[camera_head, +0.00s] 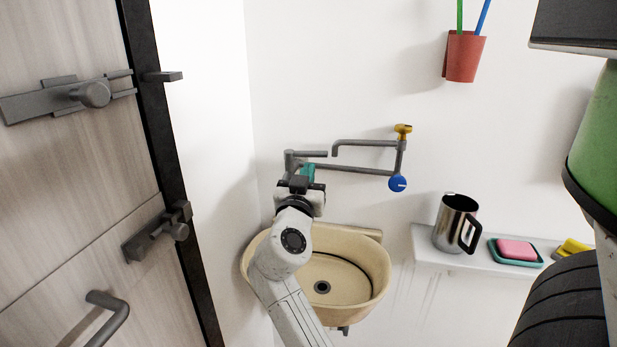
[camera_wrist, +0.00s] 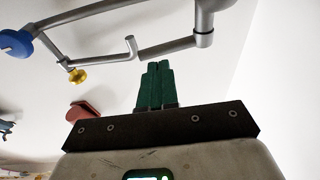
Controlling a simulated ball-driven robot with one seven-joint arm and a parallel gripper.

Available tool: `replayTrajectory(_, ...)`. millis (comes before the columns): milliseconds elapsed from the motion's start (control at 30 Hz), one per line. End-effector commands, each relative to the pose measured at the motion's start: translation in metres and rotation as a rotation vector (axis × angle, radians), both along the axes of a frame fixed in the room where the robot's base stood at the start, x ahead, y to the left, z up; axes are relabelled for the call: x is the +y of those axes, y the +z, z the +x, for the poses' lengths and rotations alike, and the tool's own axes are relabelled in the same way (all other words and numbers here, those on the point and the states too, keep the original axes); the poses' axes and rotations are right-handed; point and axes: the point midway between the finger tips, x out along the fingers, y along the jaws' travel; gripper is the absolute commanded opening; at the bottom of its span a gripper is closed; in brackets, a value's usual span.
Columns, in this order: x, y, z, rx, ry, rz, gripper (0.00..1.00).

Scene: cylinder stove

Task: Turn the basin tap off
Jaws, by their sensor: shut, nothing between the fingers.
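The basin tap is grey pipework on the wall above the beige basin (camera_head: 376,272). It has a blue round knob (camera_head: 397,184) at its lower right, a yellow knob (camera_head: 403,130) at its upper right and a spout (camera_head: 362,143) reaching left. A second grey pipe arm (camera_head: 310,153) sticks out at the left end. My gripper (camera_head: 308,168), with teal fingers, is shut and empty near that left end, away from both knobs. In the wrist view my fingers (camera_wrist: 155,66) are together below the pipe arm (camera_wrist: 172,47); the blue knob (camera_wrist: 15,43) and yellow knob (camera_wrist: 77,76) are left. Contact with the pipe cannot be told.
A shelf (camera_head: 430,256) at the right holds a metal mug (camera_head: 450,222) and a pink soap on a teal dish (camera_head: 517,250). A red cup (camera_head: 465,57) hangs on the wall above. A wooden door (camera_head: 70,190) with latches stands left. The wall between gripper and blue knob carries the pipe.

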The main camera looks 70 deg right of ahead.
Motion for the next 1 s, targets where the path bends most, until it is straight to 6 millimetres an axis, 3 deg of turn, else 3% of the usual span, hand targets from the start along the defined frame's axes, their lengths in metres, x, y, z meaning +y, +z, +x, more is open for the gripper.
replayTrajectory(600, 0.087, -0.019, -0.008, 0.003, 0.006, 0.0, 0.0)
replayTrajectory(1000, 0.095, -0.019, -0.01, 0.003, 0.003, 0.0, 0.0)
